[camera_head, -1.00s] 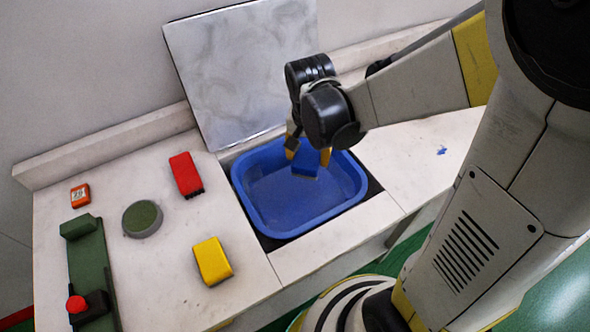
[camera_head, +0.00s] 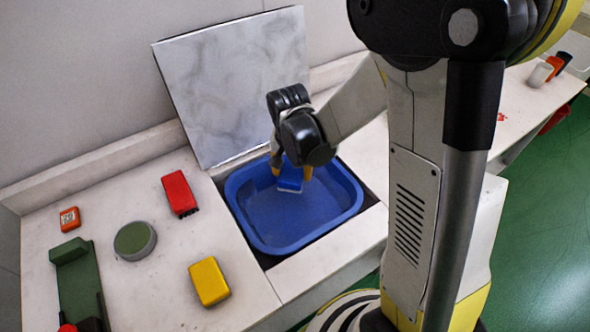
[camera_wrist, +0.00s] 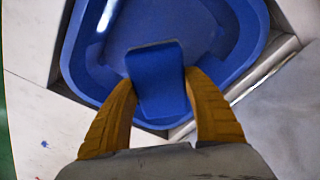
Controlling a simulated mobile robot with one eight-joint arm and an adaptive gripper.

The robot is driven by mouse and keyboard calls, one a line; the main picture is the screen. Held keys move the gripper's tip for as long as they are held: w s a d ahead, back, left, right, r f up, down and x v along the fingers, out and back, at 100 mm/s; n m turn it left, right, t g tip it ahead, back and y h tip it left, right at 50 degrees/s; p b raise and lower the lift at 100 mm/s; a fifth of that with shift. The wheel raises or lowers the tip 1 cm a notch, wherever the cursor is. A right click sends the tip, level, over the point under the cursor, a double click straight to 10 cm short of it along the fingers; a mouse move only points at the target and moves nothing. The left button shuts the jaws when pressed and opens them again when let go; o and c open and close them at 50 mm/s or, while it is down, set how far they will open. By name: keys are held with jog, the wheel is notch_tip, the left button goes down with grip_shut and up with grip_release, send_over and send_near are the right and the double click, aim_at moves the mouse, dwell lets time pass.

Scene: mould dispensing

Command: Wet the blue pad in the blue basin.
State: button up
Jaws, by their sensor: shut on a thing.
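The blue basin (camera_head: 258,238) is set into the counter at the middle, below the leaning grey panel. My gripper (camera_head: 291,174) is over the back part of the basin, pointing down. It is shut on the blue pad (camera_head: 291,181), which hangs between its yellow fingers. In the wrist view the pad (camera_wrist: 158,80) is gripped between both fingers of my gripper (camera_wrist: 160,95), with the basin (camera_wrist: 85,50) behind it. I cannot tell whether the pad touches the basin's bottom or any water.
A red block (camera_head: 180,193), a yellow block (camera_head: 209,281), a round green-topped disc (camera_head: 134,240), a small orange box (camera_head: 69,219) and a green fixture (camera_head: 76,275) stand on the counter to the left. The grey panel (camera_head: 235,85) rises behind the basin.

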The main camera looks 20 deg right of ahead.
notch_tip(320, 180, down, 11)
jog(key=b, duration=0.9)
dwell(0.4)
jog(key=shift+r+p, duration=3.4)
jog(key=shift+r, duration=1.3)
notch_tip(320, 180, up, 4)
jog(key=p, duration=0.3)
jog(key=shift+r, duration=0.1)
